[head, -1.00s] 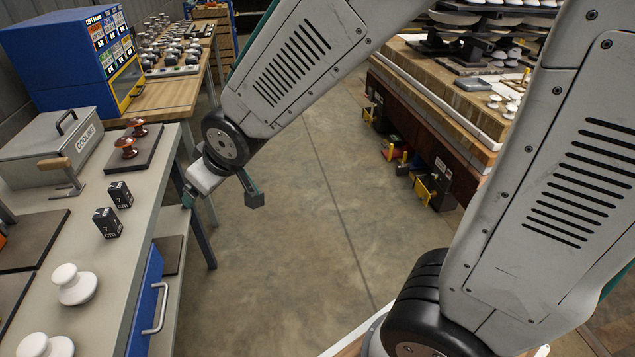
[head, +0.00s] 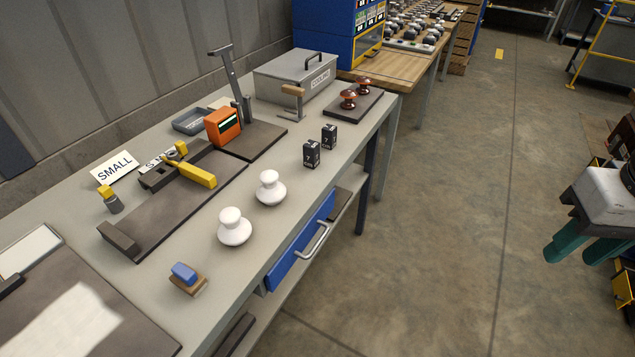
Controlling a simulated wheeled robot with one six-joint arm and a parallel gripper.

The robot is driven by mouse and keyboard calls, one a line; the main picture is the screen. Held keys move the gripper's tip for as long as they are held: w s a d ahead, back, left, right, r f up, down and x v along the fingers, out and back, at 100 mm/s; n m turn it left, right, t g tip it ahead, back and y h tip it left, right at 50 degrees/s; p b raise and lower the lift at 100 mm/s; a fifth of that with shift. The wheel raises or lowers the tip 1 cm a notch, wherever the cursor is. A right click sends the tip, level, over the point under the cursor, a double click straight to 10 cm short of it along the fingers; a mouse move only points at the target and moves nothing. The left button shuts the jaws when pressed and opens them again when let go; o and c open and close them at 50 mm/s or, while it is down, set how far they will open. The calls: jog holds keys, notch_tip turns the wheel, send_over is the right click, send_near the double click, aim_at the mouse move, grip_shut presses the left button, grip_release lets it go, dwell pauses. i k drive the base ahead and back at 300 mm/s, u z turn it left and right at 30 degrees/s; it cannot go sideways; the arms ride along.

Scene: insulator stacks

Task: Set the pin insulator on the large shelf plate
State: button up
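Two white insulators (head: 270,190) and (head: 235,229) stand upright on the grey bench near its front edge. Two brown insulators (head: 348,100) and (head: 363,87) stand on a dark plate at the bench's far end. I cannot tell which one is the pin insulator. On the lower shelf, parts of dark plates (head: 352,180) and (head: 236,336) show on either side of the blue drawer; the bench hides much of them, and I cannot tell which is the large one. My gripper (head: 575,258) hangs at the right, its teal fingers apart and empty, far from the bench.
The blue drawer (head: 295,245) has a protruding handle. The floor (head: 430,230) is clear.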

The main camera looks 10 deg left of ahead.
aim_at(33, 325)
jog(key=z, duration=1.6)
jog(key=k, duration=0.75)
jog(key=u, duration=1.05)
jog(key=i, duration=0.45)
jog(key=z, duration=0.05)
